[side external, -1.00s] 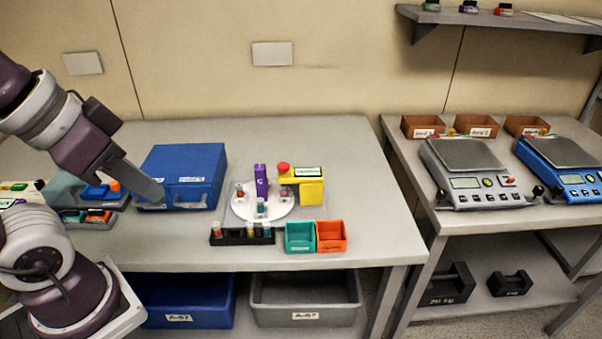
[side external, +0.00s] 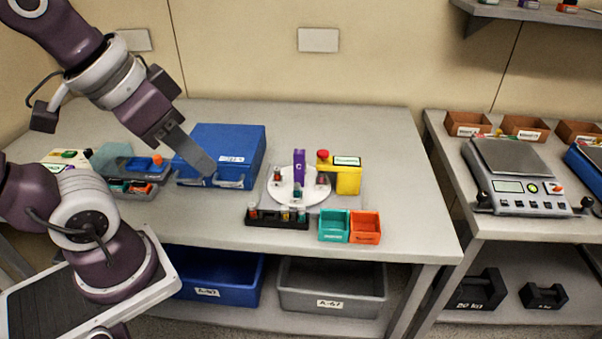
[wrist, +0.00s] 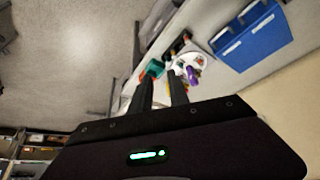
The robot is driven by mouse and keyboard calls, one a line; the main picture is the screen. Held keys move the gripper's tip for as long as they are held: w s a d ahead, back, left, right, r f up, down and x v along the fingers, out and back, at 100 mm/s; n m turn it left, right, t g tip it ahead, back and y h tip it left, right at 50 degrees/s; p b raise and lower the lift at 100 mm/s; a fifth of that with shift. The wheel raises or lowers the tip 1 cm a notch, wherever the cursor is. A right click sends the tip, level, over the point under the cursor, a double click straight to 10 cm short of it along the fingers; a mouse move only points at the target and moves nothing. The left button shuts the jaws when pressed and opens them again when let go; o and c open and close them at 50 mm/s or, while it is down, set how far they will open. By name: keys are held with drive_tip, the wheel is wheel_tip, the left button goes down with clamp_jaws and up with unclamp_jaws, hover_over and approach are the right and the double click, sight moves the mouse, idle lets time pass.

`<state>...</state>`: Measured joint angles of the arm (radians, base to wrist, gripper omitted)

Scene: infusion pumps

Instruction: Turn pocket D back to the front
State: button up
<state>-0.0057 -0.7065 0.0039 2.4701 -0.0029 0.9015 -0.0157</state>
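A round white turntable (side external: 312,197) stands on the bench with a purple upright marked C (side external: 299,163) and small capped vials around it. The front pocket holds a teal vial (side external: 298,194); I cannot read a D on any pocket. The turntable also shows small in the wrist view (wrist: 205,60), with the purple upright (wrist: 193,76). My gripper (side external: 213,173) hangs to the left of the turntable, in front of the blue box in the picture. In the wrist view its two fingers (wrist: 161,78) are apart with nothing between them.
A blue box (side external: 230,145) stands left of the turntable. A yellow unit with a red button (side external: 348,178) is close on its right. A black vial rack (side external: 272,222), a teal bin (side external: 334,228) and an orange bin (side external: 365,230) stand in front. The bench's right part is clear.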

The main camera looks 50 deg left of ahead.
drive_tip(key=shift+o, duration=0.6)
drive_tip(key=w+a+r+n+g, duration=0.1)
drive_tip(key=w+n, duration=0.1)
drive_tip(key=w, duration=0.6)
drive_tip(key=shift+w+a+g, duration=0.15)
drive_tip(key=shift+a+g, duration=0.15)
drive_tip(key=n+g, duration=0.4)
drive_tip(key=n, duration=0.3)
hover_over(300, 163)
drive_tip(key=a, duration=0.1)
drive_tip(key=f, duration=1.5)
drive_tip(key=shift+w, duration=0.35)
wheel_tip(300, 163, down, 7)
drive_tip(key=shift+a+f, duration=0.1)
drive_tip(key=shift+f, duration=0.05)
drive_tip(key=shift+c, duration=0.4)
clamp_jaws()
